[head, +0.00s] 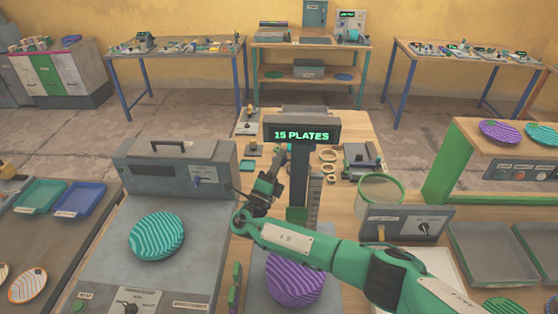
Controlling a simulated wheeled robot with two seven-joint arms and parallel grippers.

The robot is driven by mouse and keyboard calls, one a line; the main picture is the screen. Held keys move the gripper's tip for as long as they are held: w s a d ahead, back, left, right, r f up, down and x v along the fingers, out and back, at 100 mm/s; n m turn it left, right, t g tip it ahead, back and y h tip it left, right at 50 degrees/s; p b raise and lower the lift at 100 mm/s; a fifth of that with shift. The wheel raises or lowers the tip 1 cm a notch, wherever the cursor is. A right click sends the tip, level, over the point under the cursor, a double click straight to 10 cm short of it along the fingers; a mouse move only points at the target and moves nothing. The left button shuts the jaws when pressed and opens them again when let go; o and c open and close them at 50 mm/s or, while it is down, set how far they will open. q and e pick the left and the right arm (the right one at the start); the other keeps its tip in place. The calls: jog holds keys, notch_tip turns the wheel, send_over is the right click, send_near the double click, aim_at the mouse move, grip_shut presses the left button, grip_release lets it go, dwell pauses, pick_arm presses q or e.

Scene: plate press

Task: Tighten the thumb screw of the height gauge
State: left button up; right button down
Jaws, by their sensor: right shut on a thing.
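The height gauge (298,180) appears to be the dark upright post behind a purple-striped plate (295,279), with a graduated strip (315,197) on its right and a display reading "15 PLATES" (301,135) on top. My right gripper (274,172) is at the left side of the post, its arm crossing in front of the post's foot. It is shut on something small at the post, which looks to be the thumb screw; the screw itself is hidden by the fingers. My left gripper is not in view.
Left of the post is a grey machine (180,167) with a green-striped plate (157,236) in front. To the right are a green round-rimmed container (380,190), a grey control box (406,222) and grey trays (485,255). Small parts and rings crowd the table behind.

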jog(key=c, duration=1.5)
grip_release()
jog(key=shift+d, duration=0.1)
jog(key=b+v, duration=0.5)
jog(key=v, duration=0.9)
jog(key=shift+r, duration=0.1)
